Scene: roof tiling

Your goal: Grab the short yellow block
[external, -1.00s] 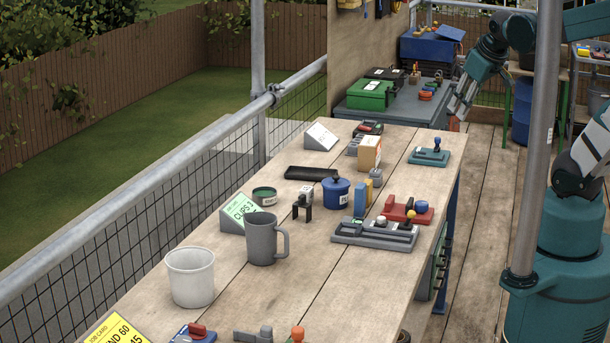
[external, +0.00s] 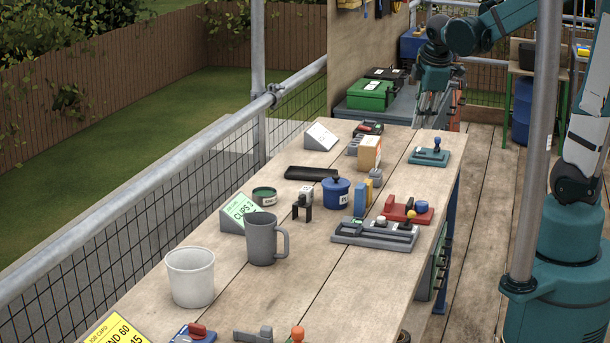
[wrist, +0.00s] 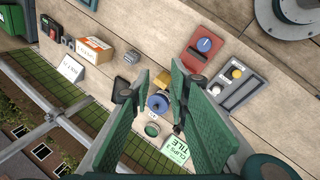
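The short yellow block (external: 369,192) stands on the wooden bench between a taller blue block (external: 359,203) and a grey block (external: 376,178). It is just right of the blue lidded pot (external: 341,193). In the wrist view, a yellow-orange block (wrist: 162,81) shows between my fingers, above the blue pot (wrist: 157,104). My gripper (wrist: 160,72) has its two green fingers spread with nothing between the tips. In the external view my gripper (external: 428,118) hangs high at the bench's far end, well away from the block; its tips are partly hard to make out.
A cardboard box (external: 369,152) stands behind the blocks. A red device (external: 408,210) and a grey tray device (external: 375,233) lie in front and to the right. A grey mug (external: 262,240) and white cup (external: 190,278) stand nearer. Bare bench lies right of the box.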

